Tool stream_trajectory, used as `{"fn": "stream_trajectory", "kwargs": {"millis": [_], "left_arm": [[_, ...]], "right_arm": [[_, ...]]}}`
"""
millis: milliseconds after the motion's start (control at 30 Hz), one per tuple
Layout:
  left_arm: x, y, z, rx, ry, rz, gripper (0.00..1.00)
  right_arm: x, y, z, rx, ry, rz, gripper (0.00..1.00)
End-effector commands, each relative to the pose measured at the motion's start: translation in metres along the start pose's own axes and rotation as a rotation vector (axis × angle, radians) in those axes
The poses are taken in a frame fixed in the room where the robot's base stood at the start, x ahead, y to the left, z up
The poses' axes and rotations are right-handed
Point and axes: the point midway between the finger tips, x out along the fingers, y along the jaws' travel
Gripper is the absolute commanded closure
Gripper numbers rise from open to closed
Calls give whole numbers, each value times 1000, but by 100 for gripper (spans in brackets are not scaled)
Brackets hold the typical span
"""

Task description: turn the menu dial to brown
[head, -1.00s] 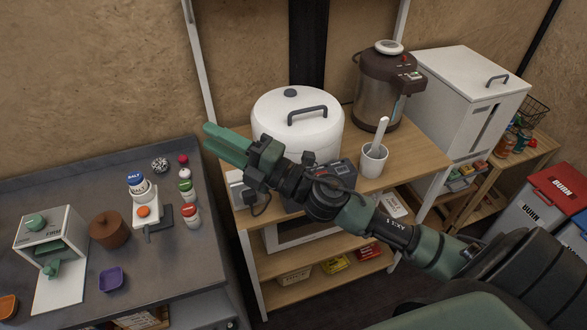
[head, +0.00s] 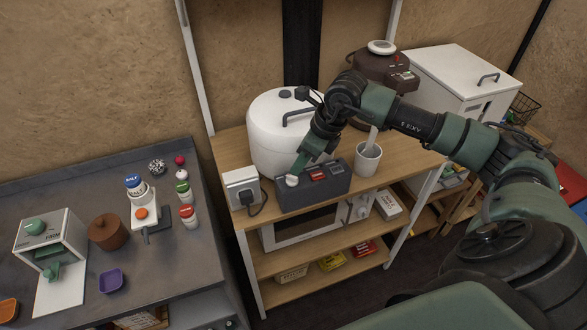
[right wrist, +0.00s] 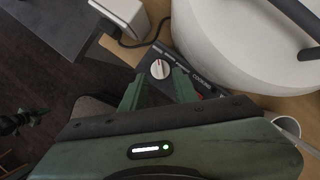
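The menu dial (head: 292,181) is a small white round knob at the left end of a dark grey control box (head: 335,186) in front of the white cooker. In the right wrist view the dial (right wrist: 160,69) has a red mark, pointing toward the top of the picture. My right gripper (head: 302,166) reaches down over the box at the dial. In the wrist view its two green fingers (right wrist: 159,84) are apart, with the dial just beyond and between the tips. I cannot tell whether they touch it. Any brown label is too small to read. My left gripper is not in view.
The white cooker (head: 270,130) stands close behind the box. A white socket block (head: 240,187) with a black plug and cord is to the left.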

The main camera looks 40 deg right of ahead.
Motion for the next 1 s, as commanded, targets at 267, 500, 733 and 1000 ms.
{"fn": "stream_trajectory", "kwargs": {"millis": [267,500,733,1000], "left_arm": [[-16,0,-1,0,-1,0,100],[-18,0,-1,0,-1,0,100],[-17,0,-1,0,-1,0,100],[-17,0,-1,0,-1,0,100]], "right_arm": [[40,1,2,2,-1,5,70],[51,1,1,1,-2,3,70],[51,1,1,1,-2,3,89],[51,1,1,3,-3,2,100]]}}
